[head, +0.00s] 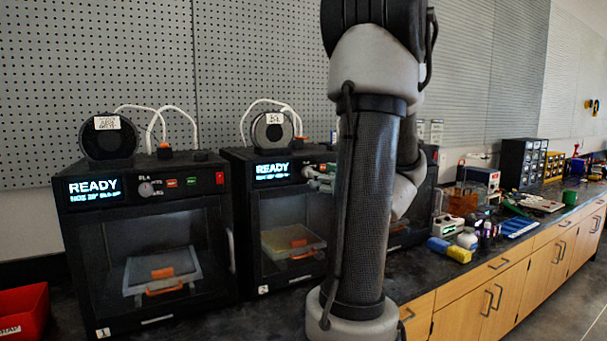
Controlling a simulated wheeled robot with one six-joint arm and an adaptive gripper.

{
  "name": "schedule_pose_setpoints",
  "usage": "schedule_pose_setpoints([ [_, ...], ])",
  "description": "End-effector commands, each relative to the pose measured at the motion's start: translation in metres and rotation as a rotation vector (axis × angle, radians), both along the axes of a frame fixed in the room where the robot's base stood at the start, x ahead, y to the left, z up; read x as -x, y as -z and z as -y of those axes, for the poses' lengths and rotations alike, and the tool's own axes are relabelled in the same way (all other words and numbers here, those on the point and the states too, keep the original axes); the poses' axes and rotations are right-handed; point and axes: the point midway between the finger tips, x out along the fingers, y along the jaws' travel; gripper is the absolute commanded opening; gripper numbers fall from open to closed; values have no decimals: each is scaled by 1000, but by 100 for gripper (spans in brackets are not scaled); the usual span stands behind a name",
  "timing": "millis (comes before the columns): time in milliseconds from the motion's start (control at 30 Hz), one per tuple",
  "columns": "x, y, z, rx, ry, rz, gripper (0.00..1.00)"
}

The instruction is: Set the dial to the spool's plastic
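Printer 1 (75,255) stands at the left with a black spool (98,146) on top; the small print on its white label (107,122) is unreadable. Its screen (95,188) says READY, and its round grey dial (145,189) has small lettering around it. Printer 2 (240,225) stands in the middle with a spool (262,134) whose short label (275,118) is not clearly readable. Its screen (272,170) also says READY. My gripper (318,178) seems to be the grey part at printer 2's panel, partly behind my arm. It covers the dial area; its fingers are unclear.
A third black printer (428,190) is mostly hidden behind my arm. A red bin (22,308) sits at the lower left. Blue and yellow rolls (449,249), small tools and drawer units (522,162) crowd the counter at right. Floor shows at the lower right.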

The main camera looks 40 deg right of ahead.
Motion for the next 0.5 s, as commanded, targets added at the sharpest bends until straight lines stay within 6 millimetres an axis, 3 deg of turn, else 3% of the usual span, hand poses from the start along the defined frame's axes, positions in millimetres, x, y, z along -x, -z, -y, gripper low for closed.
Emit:
schedule_pose_setpoints([
  [300, -51, 2, 8, -4, -3, -4, 51],
  [500, -69, 2, 12, -2, -1, -5, 51],
])
